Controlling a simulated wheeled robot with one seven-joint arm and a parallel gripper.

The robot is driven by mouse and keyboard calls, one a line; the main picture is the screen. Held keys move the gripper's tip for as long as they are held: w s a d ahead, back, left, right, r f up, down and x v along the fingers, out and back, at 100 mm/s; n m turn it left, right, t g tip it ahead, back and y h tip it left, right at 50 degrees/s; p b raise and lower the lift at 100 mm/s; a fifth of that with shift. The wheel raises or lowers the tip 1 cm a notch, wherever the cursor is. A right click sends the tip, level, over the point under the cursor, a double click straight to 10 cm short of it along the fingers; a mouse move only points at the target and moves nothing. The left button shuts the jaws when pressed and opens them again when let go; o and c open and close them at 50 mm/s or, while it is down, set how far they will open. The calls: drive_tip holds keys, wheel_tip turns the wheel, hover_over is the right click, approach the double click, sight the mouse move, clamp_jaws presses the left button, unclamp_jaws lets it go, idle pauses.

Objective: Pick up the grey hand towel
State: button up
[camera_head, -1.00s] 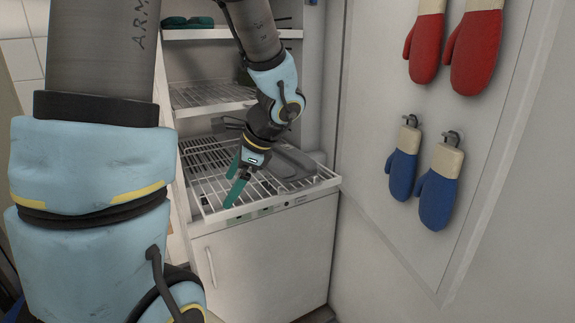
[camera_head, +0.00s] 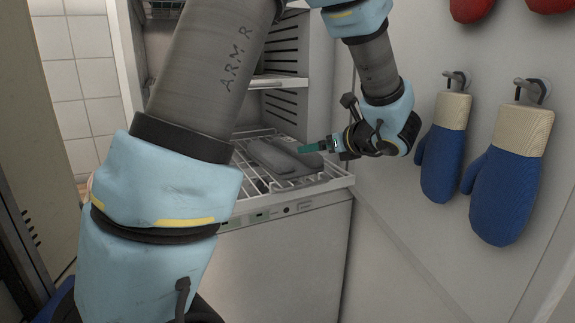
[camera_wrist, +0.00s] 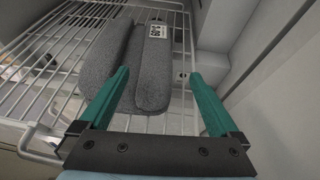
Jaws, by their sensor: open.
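The grey hand towel (camera_head: 283,158) lies folded on the pulled-out white wire rack (camera_head: 338,178). In the wrist view the towel (camera_wrist: 103,63) fills the upper middle, with a small white printed tag at its far right end. My gripper (camera_head: 312,147) is at the right side of the rack, its green fingers pointing left over the towel. In the wrist view my open gripper (camera_wrist: 160,78) has its left finger overlapping the towel's near part and its right finger to the right of it. Nothing is held between the fingers. Whether a finger touches the towel I cannot tell.
A wall on the right carries blue mitts (camera_head: 508,180) on hooks, close to my arm. Another wire shelf (camera_head: 280,84) is above the towel.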

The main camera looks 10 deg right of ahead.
sight(282, 154)
drive_tip(key=x, duration=0.2)
drive_tip(key=p+x, duration=0.1)
drive_tip(key=x, duration=0.3)
drive_tip(key=shift+w+a+r+p, duration=0.1)
drive_tip(key=shift+w+a+p, duration=0.2)
drive_tip(key=shift+a+p, duration=0.15)
drive_tip(key=shift+w+a, duration=0.15)
drive_tip(key=shift+w, duration=0.2)
clamp_jaws()
